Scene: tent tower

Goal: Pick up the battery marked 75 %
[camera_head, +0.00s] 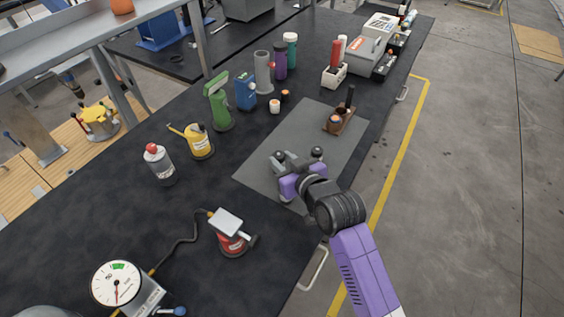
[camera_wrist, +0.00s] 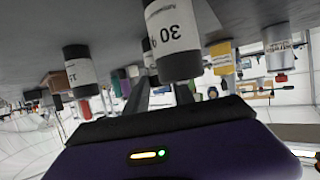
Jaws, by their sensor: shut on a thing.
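My gripper (camera_head: 292,168) is low over the grey mat, among small batteries with dark ends. In the upside-down wrist view its jaws (camera_wrist: 162,92) are shut on a battery, but the overlap hides which one. A white battery marked 30 (camera_wrist: 176,38) is large in the middle and covers part of the jaws. Another battery (camera_wrist: 148,62) is mostly hidden behind it. A third battery (camera_wrist: 78,72) stands apart at the left; its small mark looks like 75 but is hard to read. In the head view one dark-topped battery (camera_head: 317,153) shows right of the jaws.
The grey mat (camera_head: 255,160) lies on a long black bench. A brown wooden stand (camera_head: 338,121) is at its far right. A yellow oil can (camera_head: 199,141), a green tool (camera_head: 217,103) and a red-capped bottle (camera_head: 158,163) stand to the left. A red device (camera_head: 231,235) stands in front.

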